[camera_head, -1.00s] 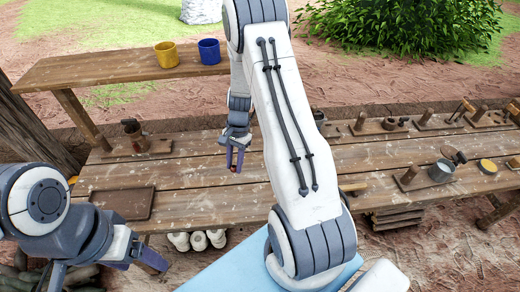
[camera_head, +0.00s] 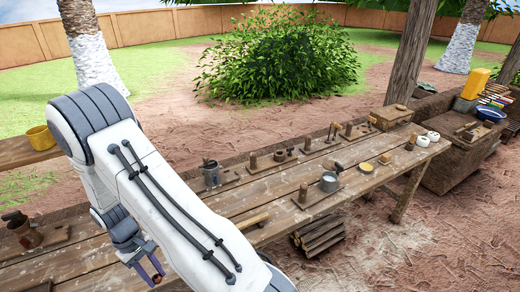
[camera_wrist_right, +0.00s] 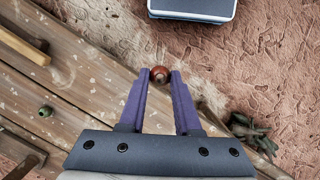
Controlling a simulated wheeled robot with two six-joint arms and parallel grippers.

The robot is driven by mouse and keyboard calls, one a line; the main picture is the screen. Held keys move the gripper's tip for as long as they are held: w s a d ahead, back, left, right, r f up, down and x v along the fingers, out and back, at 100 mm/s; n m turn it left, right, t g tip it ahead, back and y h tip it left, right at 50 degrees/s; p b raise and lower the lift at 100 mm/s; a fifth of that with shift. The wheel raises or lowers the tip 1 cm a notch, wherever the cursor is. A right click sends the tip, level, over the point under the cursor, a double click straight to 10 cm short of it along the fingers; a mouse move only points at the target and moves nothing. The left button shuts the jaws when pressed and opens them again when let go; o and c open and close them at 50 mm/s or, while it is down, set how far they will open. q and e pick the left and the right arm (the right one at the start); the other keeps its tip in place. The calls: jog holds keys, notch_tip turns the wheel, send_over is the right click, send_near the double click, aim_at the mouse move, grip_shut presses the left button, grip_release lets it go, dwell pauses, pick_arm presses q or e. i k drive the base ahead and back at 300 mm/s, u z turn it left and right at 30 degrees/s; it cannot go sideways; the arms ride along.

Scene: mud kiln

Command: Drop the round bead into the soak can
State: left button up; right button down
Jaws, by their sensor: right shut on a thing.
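The round bead is small and reddish brown; it shows between the fingertips in the right wrist view (camera_wrist_right: 160,74) and low in the head view (camera_head: 157,279). My right gripper (camera_head: 150,272) is shut on it, with purple fingers on either side, above the near edge of the workbench. A grey open metal can (camera_head: 330,181) stands on a wooden base on the bench, well to the right of the gripper. A darker metal can (camera_head: 211,174) stands farther back. I cannot tell for certain which is the soak can. My left gripper is out of view.
The workbench (camera_head: 240,206) holds several wooden stands and a yellow round dish (camera_head: 365,168). A wooden handle (camera_head: 252,221) lies between my right arm and the grey can. A yellow cup (camera_head: 40,138) sits on the shelf at left. Stacked wood (camera_head: 320,234) lies beneath.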

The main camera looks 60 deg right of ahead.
aim_at(324, 191)
jog(key=k, duration=0.5)
jog(key=z, duration=1.65)
jog(key=i, duration=1)
jog(key=z, duration=0.05)
